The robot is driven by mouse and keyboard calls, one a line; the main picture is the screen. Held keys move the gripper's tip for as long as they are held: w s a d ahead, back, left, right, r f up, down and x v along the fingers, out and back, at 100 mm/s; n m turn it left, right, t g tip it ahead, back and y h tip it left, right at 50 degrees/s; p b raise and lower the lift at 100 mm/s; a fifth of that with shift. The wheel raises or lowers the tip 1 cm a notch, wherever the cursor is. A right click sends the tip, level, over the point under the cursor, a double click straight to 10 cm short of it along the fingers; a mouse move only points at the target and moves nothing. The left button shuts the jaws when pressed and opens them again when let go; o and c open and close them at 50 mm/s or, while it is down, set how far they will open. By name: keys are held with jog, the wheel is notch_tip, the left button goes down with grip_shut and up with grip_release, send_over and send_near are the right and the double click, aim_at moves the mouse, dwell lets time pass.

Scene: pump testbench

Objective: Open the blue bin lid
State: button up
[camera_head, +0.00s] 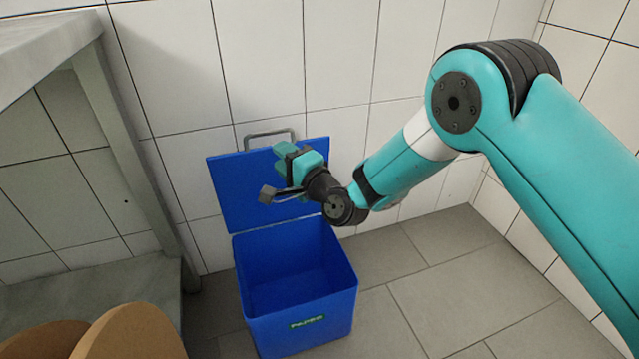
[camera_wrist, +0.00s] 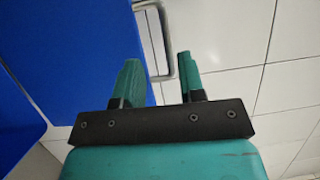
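The blue bin (camera_head: 296,272) stands on the floor by the tiled wall, with a green label on its front and an empty-looking inside. Its blue lid (camera_head: 232,195) is raised nearly upright at the back, leaning toward the wall; it also fills the left of the wrist view (camera_wrist: 45,50). The lid's grey handle (camera_head: 268,136) sticks up past its top edge. My gripper (camera_head: 284,150) is in front of the lid's upper right part, just below the handle. In the wrist view its two fingers (camera_wrist: 160,82) are apart, with the handle (camera_wrist: 166,42) showing between and beyond them. I cannot tell whether they touch it.
A grey table or shelf frame (camera_head: 115,130) stands at the left, with brown rounded objects (camera_head: 130,335) at the lower left. White tiled walls close off the back and right. The grey floor (camera_head: 450,285) right of the bin is clear.

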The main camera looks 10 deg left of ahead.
jog(key=b+v, duration=1.1)
jog(key=v, duration=0.3)
jog(key=shift+b, duration=0.3)
